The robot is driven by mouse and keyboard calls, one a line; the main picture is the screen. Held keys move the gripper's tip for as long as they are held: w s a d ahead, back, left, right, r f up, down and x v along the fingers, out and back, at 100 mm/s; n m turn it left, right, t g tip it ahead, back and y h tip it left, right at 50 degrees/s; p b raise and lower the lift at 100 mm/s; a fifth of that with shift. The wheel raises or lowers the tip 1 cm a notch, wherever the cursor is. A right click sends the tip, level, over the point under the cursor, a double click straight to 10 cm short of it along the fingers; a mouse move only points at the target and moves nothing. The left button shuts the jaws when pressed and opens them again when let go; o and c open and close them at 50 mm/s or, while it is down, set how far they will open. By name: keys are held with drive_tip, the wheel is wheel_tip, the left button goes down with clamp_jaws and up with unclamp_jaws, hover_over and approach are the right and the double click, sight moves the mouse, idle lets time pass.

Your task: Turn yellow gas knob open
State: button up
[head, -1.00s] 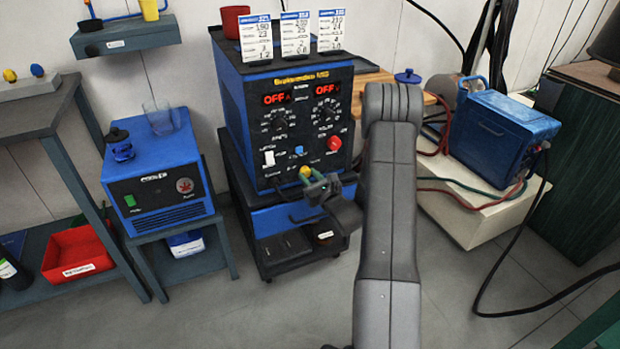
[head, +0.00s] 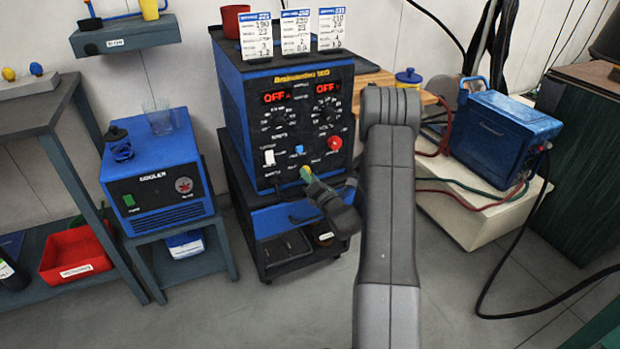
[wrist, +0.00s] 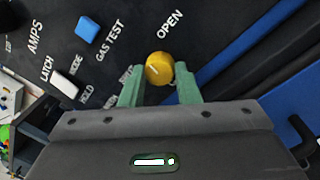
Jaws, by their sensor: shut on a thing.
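The yellow gas knob (wrist: 159,69) sits on the dark front panel of the welder, close to the printed word OPEN in the wrist view. In the head view the knob (head: 305,172) is mostly hidden by my gripper. My gripper (wrist: 159,84) has its two green fingers on either side of the knob and is shut on it. A pale line on the knob's face is visible. In the head view my gripper (head: 311,179) reaches the lower part of the panel from the right.
A blue gas test button (wrist: 87,28) and a white latch switch (wrist: 63,83) lie beside the knob. A red knob (head: 334,142) is above right. The blue cooler (head: 158,180) stands left. Both displays read OFF.

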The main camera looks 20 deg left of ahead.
drive_tip(key=m, duration=0.7)
drive_tip(key=shift+a+m+t+p, duration=0.1)
drive_tip(key=shift+m+t+p, duration=0.2)
drive_tip(key=shift+t+p, duration=0.1)
drive_tip(key=shift+h, duration=0.3)
drive_tip(key=o, duration=1)
drive_tip(key=p+v, duration=0.1)
drive_tip(key=v, duration=1.3)
drive_tip(key=shift+a+f+p, duration=0.1)
drive_tip(key=shift+p, duration=0.2)
